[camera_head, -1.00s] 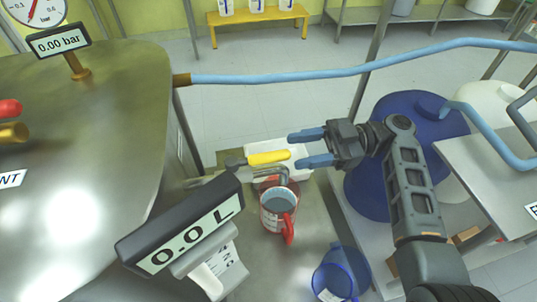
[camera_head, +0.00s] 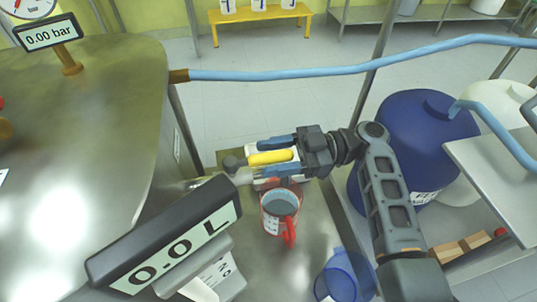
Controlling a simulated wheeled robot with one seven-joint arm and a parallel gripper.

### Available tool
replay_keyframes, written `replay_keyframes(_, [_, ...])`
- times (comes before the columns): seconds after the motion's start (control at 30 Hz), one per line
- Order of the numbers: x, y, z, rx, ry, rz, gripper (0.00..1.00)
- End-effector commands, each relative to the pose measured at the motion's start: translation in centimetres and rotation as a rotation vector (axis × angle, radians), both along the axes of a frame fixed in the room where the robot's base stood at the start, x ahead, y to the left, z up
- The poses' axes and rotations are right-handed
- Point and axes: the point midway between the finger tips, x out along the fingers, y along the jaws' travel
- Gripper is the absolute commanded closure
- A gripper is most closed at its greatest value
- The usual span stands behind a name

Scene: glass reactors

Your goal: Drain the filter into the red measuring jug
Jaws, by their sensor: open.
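The red measuring jug (camera_head: 281,204) stands upright on the metal bench, below the drain valve's outlet. Its inside looks grey, and I cannot tell whether it holds liquid. The valve's yellow handle (camera_head: 269,158) points to the right from the metal tank (camera_head: 90,120). My gripper (camera_head: 279,156) is open, with one blue finger on the far side of the yellow handle and one on the near side. I cannot tell whether the fingers touch it. The digital display (camera_head: 170,248) in front of the tank reads 0.0 L.
A blue jug (camera_head: 345,277) stands to the right of the red jug. A pale blue hose (camera_head: 330,72) crosses behind my arm. A blue drum (camera_head: 415,140) and a metal shelf (camera_head: 490,175) are on the right. A pressure display (camera_head: 46,32) reads 0.00 bar.

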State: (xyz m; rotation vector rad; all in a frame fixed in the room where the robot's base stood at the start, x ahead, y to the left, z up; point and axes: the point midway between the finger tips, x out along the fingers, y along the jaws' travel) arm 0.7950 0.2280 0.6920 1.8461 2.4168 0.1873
Motion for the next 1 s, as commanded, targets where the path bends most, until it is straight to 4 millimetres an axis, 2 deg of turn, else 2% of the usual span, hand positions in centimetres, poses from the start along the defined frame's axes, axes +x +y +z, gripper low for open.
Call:
replay_keyframes(0.13, [-0.29, 0.94, 0.01, 0.000, 0.000, 0.001, 0.48])
replay_keyframes(0.4, [-0.30, 1.07, 0.00, 0.001, 0.000, 0.000, 0.48])
replay_keyframes(0.9, [-0.29, 1.04, 0.00, 0.000, 0.000, 0.000, 0.95])
replay_keyframes(1.0, [-0.29, 1.04, 0.00, 0.001, 0.000, 0.000, 1.00])
